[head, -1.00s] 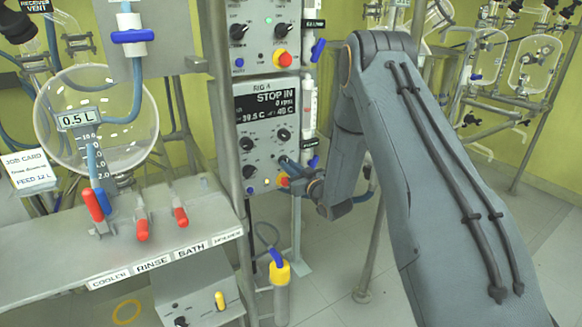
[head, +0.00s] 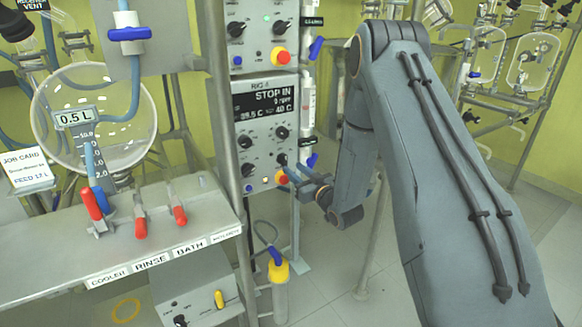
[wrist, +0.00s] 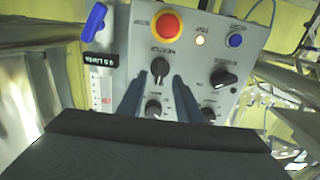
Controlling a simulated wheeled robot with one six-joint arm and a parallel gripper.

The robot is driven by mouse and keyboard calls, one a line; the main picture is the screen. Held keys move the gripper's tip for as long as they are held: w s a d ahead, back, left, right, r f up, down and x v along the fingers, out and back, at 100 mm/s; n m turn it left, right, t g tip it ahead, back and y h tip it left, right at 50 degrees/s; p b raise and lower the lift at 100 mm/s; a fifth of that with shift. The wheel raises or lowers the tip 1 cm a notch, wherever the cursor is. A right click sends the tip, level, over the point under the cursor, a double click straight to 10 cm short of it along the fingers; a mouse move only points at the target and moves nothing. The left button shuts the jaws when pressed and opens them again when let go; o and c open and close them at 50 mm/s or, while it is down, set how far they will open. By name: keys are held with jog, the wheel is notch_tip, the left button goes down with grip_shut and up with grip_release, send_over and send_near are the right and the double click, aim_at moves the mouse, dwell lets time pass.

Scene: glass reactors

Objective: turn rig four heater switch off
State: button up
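The rig four panel (head: 265,120) is a grey box with a dark display reading "STOP IN", 0 rpm and about 40 C. Its lower right knob (head: 282,158) is black; the same knob (wrist: 159,68) shows upside down in the wrist view, under a label that looks like "HEATER", its grip bar roughly upright. My gripper (wrist: 158,82) is open, with one finger on either side and just short of the knob; I see a gap to each finger. In the head view my gripper (head: 290,168) is at the panel's lower right corner.
Beside the knob are a red stop button (wrist: 167,25), a lit amber lamp (wrist: 201,40), a blue button (wrist: 235,40) and another black knob (wrist: 222,77). A blue-handled valve (wrist: 95,22) is close at the left. Another rig panel (head: 263,35) sits above.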

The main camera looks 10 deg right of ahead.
jog(key=shift+v, duration=1.5)
jog(key=shift+w+r, duration=0.1)
jog(key=shift+r, duration=0.05)
jog(key=s+r+m+g+h+p, duration=0.1)
jog(key=s+r+g, duration=0.3)
jog(key=s, duration=0.9)
jog(key=s+a+r+m+g+h+p, duration=0.1)
jog(key=s+r+g+p, duration=0.3)
jog(key=s, duration=1)
jog(key=s+a+r+m+g+h+p, duration=0.1)
jog(key=s+r+g+h+p, duration=0.2)
jog(key=s+g, duration=0.6)
jog(key=s+r, duration=0.1)
jog(key=s, duration=0.4)
jog(key=shift+r+m+h, duration=0.2)
jog(key=shift+m+h, duration=0.1)
jog(key=shift+m, duration=0.1)
jog(key=shift+w, duration=0.15)
